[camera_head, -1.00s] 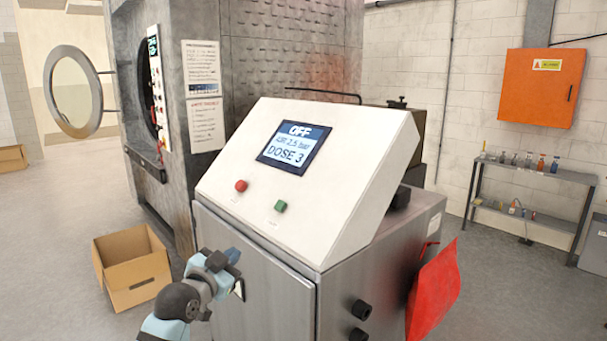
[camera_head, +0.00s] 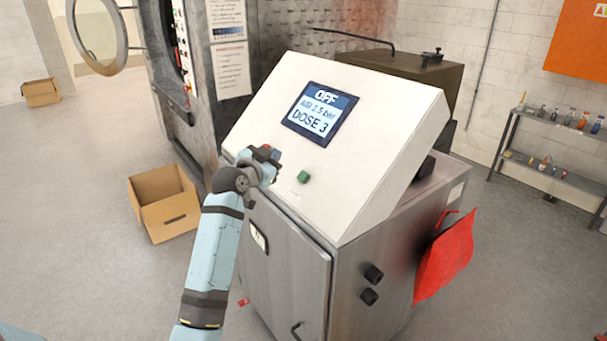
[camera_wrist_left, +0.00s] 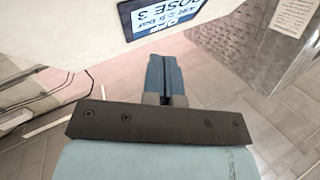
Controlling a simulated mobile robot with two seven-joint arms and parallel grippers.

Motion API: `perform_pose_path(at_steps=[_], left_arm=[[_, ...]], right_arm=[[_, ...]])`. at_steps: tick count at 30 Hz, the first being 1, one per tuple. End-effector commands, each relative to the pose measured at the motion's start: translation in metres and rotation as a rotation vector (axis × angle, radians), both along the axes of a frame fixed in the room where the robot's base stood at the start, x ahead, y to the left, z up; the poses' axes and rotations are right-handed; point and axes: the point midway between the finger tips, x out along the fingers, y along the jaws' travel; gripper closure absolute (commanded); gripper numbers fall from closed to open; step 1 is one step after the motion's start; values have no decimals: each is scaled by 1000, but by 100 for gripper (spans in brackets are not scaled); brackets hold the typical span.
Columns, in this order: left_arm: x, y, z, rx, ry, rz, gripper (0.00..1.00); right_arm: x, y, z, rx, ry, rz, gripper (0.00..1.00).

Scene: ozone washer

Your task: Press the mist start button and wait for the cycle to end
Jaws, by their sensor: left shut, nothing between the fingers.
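The mist unit is a steel cabinet with a sloped white control panel (camera_head: 346,143). Its screen (camera_head: 320,113) reads OFF, AIR 2.5 bar and DOSE 3; part of the screen also shows in the left wrist view (camera_wrist_left: 168,14). A green button (camera_head: 303,177) is in plain sight below the screen. The red button is hidden behind my left gripper (camera_head: 270,154), which is shut and empty at the panel's lower left. In the left wrist view the closed blue fingers (camera_wrist_left: 165,78) point past the panel edge. I cannot tell whether they touch the panel. My right gripper is not in view.
A washer (camera_head: 215,75) with an open round door (camera_head: 97,30) stands behind left. An open cardboard box (camera_head: 167,204) lies on the floor to the left. A red bag (camera_head: 445,258) hangs on the cabinet's right side. A shelf with bottles (camera_head: 560,145) stands back right.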

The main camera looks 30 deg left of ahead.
Motion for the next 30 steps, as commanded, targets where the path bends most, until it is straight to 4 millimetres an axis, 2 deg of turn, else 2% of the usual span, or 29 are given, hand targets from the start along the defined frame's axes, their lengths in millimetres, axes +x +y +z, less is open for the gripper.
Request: perform_pose_path(at_steps=[8,18,24,30], left_arm=[[10,-5,-15,-3,0,0,100],[41,-18,-49,-2,-1,0,100],[53,-22,-59,0,0,0,100],[58,-24,-62,0,0,0,100]], right_arm=[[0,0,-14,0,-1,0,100],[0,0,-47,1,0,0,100],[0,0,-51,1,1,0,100],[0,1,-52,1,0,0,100]])
